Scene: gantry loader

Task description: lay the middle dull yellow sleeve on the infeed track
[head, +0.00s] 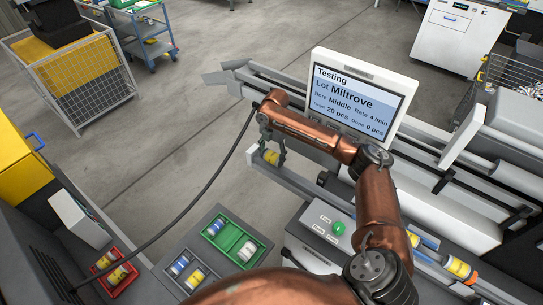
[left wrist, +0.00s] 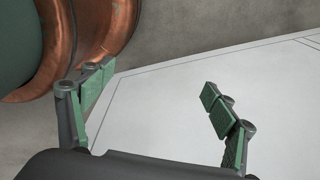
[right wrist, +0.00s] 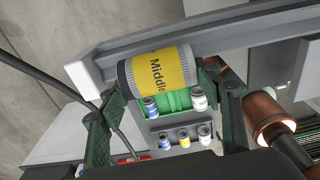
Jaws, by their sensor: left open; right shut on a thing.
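My right gripper (head: 272,147) is shut on a sleeve (head: 271,157) with a yellow band, at the outer end of the infeed track (head: 318,194). In the right wrist view the sleeve (right wrist: 157,72) lies crosswise between the fingers, grey-ended, its label reading "Middle". The track's grey rail (right wrist: 215,36) runs close behind it; I cannot tell whether the sleeve touches the track. My left gripper (left wrist: 160,100) is open and empty in the left wrist view, with a pale flat surface beyond it. It does not show in the head view.
A screen (head: 358,98) reads "Lot Miltrove, Bore Middle, Done 0 pcs". A green tray (head: 232,240) and a red tray (head: 118,273) hold sleeves. A dark cable (head: 210,165) crosses the left. More sleeves (head: 459,268) lie at lower right.

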